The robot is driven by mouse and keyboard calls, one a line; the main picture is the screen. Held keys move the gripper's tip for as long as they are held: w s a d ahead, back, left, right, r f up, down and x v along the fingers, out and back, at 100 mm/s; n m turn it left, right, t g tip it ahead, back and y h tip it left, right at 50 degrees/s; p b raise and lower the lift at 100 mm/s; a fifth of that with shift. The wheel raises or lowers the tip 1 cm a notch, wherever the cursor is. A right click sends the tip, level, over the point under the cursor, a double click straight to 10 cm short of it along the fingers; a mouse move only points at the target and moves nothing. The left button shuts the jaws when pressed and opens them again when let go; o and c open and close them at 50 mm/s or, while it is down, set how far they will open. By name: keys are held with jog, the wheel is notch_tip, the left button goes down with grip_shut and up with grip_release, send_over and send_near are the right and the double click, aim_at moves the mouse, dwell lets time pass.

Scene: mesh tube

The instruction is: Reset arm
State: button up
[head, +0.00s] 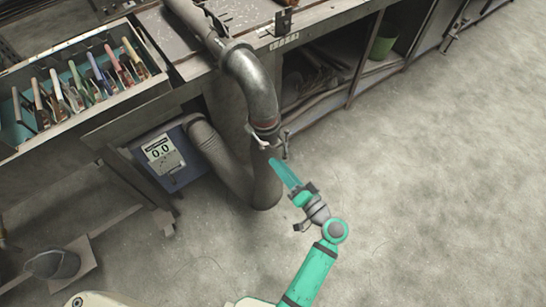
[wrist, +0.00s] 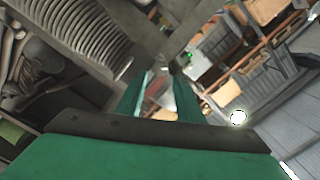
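A ribbed hose (head: 240,180) hangs in a bend left of my gripper; a ribbed tube (wrist: 80,38) also fills the upper left of the wrist view. From the head view I cannot tell whether the fingertips touch the pipe end.
A rack (head: 75,88) holds several coloured-handled tools. Shelves with a green bin (head: 382,47) stand behind. The floor (head: 450,180) at right is clear.

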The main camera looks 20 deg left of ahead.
jog(key=shift+s+d, duration=0.3)
jog(key=shift+d, duration=0.1)
dwell(0.3)
jog(key=s+d+f+m+h, duration=0.3)
jog(key=s+d+f+h, duration=0.2)
jog(key=s+f+h, duration=0.7)
jog(key=s+d+r+t+h, duration=0.1)
jog(key=s+d+r, duration=0.1)
jog(key=s, duration=0.4)
jog(key=s+d+r+t+h, duration=0.1)
jog(key=s+d+r, duration=0.15)
jog(key=s, duration=0.25)
jog(key=s+a+r+n+t, duration=0.1)
jog(key=s+r+n, duration=0.3)
jog(key=r, duration=0.7)
jog(key=shift+s+r+t, duration=0.2)
jog(key=shift+s+t, duration=0.5)
jog(key=shift+s, duration=0.15)
